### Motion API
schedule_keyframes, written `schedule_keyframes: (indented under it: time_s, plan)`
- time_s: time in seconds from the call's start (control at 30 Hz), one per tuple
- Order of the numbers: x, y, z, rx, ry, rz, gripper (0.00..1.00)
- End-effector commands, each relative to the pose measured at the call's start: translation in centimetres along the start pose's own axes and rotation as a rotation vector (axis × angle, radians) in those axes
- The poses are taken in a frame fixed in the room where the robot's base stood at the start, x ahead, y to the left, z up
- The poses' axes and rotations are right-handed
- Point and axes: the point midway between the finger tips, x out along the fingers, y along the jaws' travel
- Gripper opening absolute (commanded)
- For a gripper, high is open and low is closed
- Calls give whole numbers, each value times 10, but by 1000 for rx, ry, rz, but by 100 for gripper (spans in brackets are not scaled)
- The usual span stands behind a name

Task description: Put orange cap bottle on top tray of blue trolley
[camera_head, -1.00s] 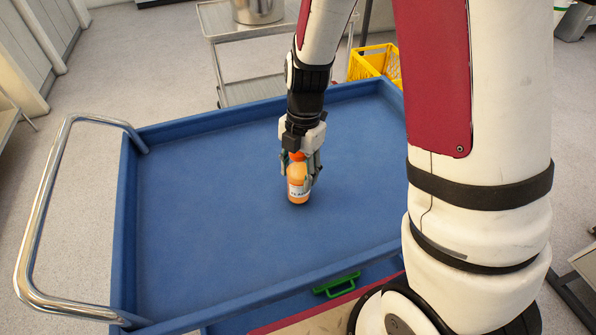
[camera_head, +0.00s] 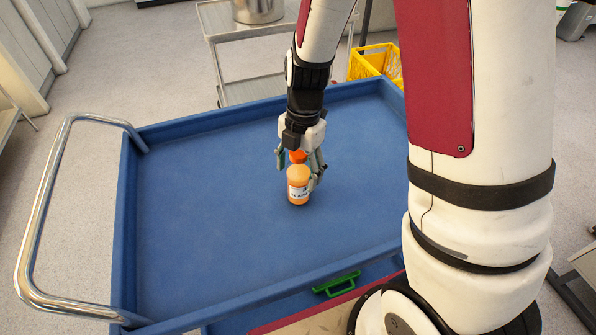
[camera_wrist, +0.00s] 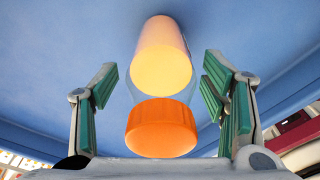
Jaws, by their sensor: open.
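The orange cap bottle (camera_head: 298,188), with orange juice and a white label, stands upright on the top tray (camera_head: 220,240) of the blue trolley. My gripper (camera_head: 298,170) is above and around the bottle's upper part, with its fingers spread. In the wrist view, the bottle (camera_wrist: 162,60) and its orange cap (camera_wrist: 161,128) lie between the open fingers, with a visible gap on both sides. My gripper (camera_wrist: 160,95) holds nothing.
The tray has a raised blue rim and is otherwise bare. A metal handle (camera_head: 42,215) is at the left. A green handle (camera_head: 337,284) shows below the front edge. Behind stand a grey cart (camera_head: 240,60) with a metal pot (camera_head: 258,10) and a yellow basket (camera_head: 375,62).

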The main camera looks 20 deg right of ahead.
Motion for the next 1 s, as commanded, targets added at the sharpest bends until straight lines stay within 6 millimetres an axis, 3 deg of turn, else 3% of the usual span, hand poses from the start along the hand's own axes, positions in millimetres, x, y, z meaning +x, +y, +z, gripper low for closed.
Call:
schedule_keyframes:
  time_s: [0.4,0.7,0.87,1.0]
  plan:
    - [-84,0,1,0,-3,3,67]
    - [-113,-1,-1,17,-4,3,67]
    - [-137,-14,-11,198,-29,35,67]
    - [-167,-37,-29,510,-57,96,67]
